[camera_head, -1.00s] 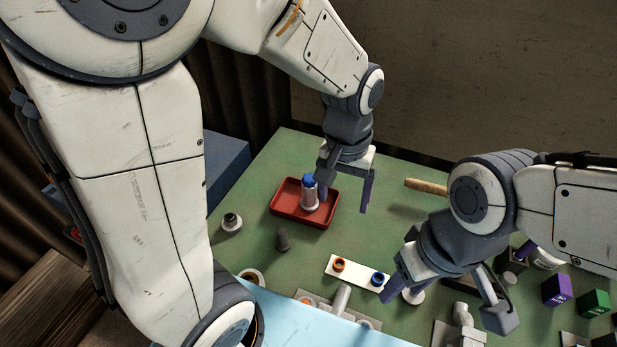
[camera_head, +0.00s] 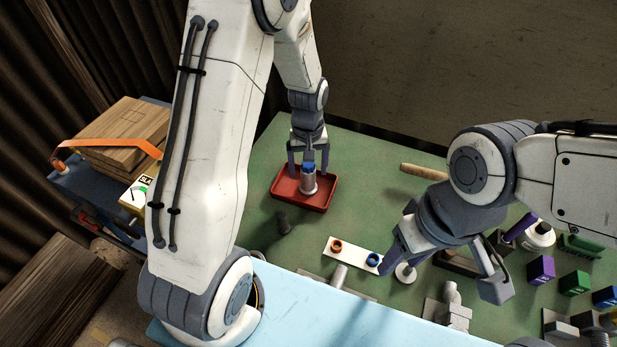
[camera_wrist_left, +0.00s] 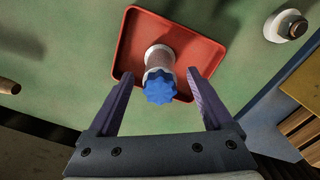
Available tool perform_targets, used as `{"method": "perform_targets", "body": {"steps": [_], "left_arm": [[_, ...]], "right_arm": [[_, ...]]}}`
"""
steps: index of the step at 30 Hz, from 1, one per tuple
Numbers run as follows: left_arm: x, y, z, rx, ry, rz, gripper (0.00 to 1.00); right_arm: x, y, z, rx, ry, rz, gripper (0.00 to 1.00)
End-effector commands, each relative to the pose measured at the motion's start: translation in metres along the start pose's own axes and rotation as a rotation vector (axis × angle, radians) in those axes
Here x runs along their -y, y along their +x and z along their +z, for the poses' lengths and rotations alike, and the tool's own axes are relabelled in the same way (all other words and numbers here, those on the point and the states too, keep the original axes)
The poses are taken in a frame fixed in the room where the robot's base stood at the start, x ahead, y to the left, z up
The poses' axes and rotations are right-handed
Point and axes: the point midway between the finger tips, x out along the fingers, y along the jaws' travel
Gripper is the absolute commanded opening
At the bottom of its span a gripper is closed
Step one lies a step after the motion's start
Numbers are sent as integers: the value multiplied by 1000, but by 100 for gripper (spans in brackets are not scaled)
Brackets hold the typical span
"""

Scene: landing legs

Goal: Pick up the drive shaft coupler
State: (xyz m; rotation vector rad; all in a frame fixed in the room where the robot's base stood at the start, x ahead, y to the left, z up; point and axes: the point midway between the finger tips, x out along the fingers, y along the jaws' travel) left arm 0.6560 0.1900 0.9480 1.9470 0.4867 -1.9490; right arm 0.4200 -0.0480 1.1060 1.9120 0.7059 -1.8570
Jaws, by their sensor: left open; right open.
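An upright pale metal cylinder with a blue toothed top (camera_head: 309,182) stands in a red tray (camera_head: 285,198); it looks like the coupler. In the left wrist view its blue top (camera_wrist_left: 160,88) faces the camera, with the pale body and round base behind. My left gripper (camera_head: 308,168) is open, its fingers on either side of the cylinder. In the wrist view the left gripper's fingertips (camera_wrist_left: 160,76) stand apart from it, with gaps on both sides. My right gripper (camera_head: 442,280) is open and empty, over the bench at the right.
A white plate with orange and blue rings (camera_head: 353,255) lies in front of the tray. A wooden handle (camera_head: 424,172) lies at the back. Purple and green blocks (camera_head: 575,284) stand at the right.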

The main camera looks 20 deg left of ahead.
Motion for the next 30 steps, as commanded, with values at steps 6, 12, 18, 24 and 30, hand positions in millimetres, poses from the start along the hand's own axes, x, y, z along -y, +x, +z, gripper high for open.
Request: {"method": "perform_targets", "body": {"steps": [6,12,18,24,30], "left_arm": [[0,19,0,0,0,0,85],[0,20,0,-1,0,1,85],[0,20,0,-1,0,0,12],[0,19,0,-2,0,1,0],[0,18,0,-2,0,1,0]], "right_arm": [[0,-4,0,0,0,0,50],[0,-3,0,0,0,0,50],[0,-3,0,0,0,0,50],[0,-4,0,0,0,0,50],[0,-3,0,0,0,0,50]]}}
